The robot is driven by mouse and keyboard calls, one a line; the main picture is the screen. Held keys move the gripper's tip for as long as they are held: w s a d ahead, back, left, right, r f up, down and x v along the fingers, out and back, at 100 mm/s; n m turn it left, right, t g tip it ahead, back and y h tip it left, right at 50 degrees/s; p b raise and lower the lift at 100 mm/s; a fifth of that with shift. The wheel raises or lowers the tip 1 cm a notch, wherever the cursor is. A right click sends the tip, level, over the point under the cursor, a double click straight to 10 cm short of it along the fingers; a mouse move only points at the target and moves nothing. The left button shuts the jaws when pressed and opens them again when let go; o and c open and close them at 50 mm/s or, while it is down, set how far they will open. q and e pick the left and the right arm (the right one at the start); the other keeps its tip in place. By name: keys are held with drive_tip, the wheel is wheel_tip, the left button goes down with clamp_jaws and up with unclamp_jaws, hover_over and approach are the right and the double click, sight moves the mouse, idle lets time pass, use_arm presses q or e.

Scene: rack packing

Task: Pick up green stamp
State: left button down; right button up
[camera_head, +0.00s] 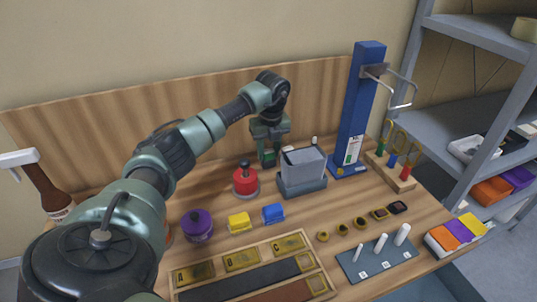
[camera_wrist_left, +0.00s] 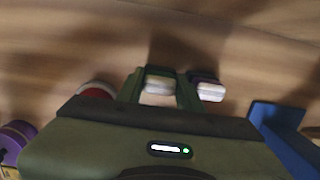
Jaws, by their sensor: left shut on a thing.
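The stamp shows a dark green part and a pale end. In the head view the fingers and the grey block mostly hide it. My right gripper is not in view.
A dark purple stamp (camera_wrist_left: 209,89) is just right of the held one. A wooden tray (camera_head: 250,268) and a peg block (camera_head: 377,258) lie in front.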

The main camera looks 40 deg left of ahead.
use_arm(q)
wheel_tip(320, 180, up, 12)
drive_tip(key=b, duration=0.2)
wheel_tip(320, 180, up, 7)
drive_tip(key=p, duration=0.1)
hover_over(269, 150)
drive_tip(key=shift+s+r, duration=0.15)
